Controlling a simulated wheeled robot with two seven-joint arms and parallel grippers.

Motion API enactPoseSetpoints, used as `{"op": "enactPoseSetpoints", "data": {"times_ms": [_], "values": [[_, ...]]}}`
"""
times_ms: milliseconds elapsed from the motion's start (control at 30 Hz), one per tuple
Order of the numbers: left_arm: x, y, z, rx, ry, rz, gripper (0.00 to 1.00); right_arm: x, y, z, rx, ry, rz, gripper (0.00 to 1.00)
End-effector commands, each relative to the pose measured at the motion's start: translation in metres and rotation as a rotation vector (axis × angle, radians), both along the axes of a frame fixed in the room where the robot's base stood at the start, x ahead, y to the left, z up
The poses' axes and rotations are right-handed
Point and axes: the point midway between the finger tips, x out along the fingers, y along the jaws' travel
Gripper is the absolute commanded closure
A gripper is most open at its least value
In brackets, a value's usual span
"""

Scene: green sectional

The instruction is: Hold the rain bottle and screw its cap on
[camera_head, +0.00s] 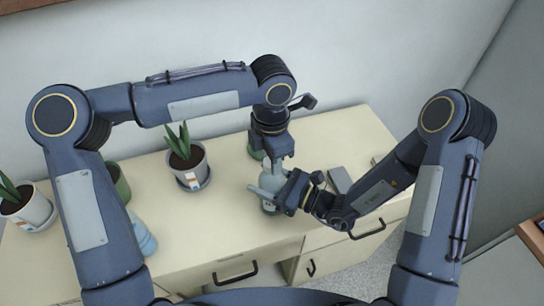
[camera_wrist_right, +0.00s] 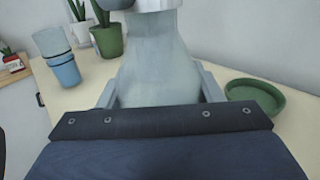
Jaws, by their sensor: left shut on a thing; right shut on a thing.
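The rain bottle (camera_head: 268,181) stands upright near the front of the cream cabinet top, pale grey and translucent. It fills the middle of the right wrist view (camera_wrist_right: 158,62). My right gripper (camera_head: 267,194) is shut around its body from the right. My left gripper (camera_head: 275,160) points down directly over the bottle and is shut at its top. A pale cap (camera_wrist_right: 157,5) shows at the bottle's top in the right wrist view, cut off by the frame edge. The left fingers hide it in the head view, so I cannot tell how it sits on the neck.
A potted plant (camera_head: 187,164) stands left of the bottle, another (camera_head: 28,208) at far left. A green pot (camera_head: 121,184) and blue cup (camera_head: 143,239) are partly behind my left arm. A green dish (camera_wrist_right: 255,96) and grey flat block (camera_head: 340,179) lie nearby.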

Motion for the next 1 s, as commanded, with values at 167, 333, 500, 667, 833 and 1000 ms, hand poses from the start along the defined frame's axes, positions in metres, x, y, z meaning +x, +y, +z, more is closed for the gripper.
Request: {"op": "enactPoseSetpoints", "data": {"times_ms": [167, 333, 500, 667, 833, 1000], "values": [[-0.001, -0.001, 0.001, -0.002, 0.0, 0.0, 0.89, 0.001, -0.001, 0.0, 0.002, 0.001, -0.003, 1.0], [0.0, -0.001, 0.001, -0.002, -0.001, 0.002, 0.52, 0.001, -0.001, 0.0, 0.001, 0.002, -0.003, 1.0], [0.0, -0.001, 0.001, -0.001, -0.002, 0.003, 0.46, 0.0, -0.001, 0.0, 0.001, 0.002, -0.002, 1.0], [0.0, -0.001, 0.002, -0.001, -0.002, 0.004, 0.46, 0.0, 0.0, 0.0, 0.001, 0.002, -0.002, 1.0], [0.001, -0.001, 0.022, -0.005, -0.003, 0.004, 0.46, 0.0, -0.001, 0.0, 0.001, 0.002, -0.002, 1.0], [0.001, -0.001, 0.041, -0.002, -0.002, 0.004, 0.46, 0.0, 0.0, 0.0, 0.001, 0.002, -0.001, 1.0]]}}
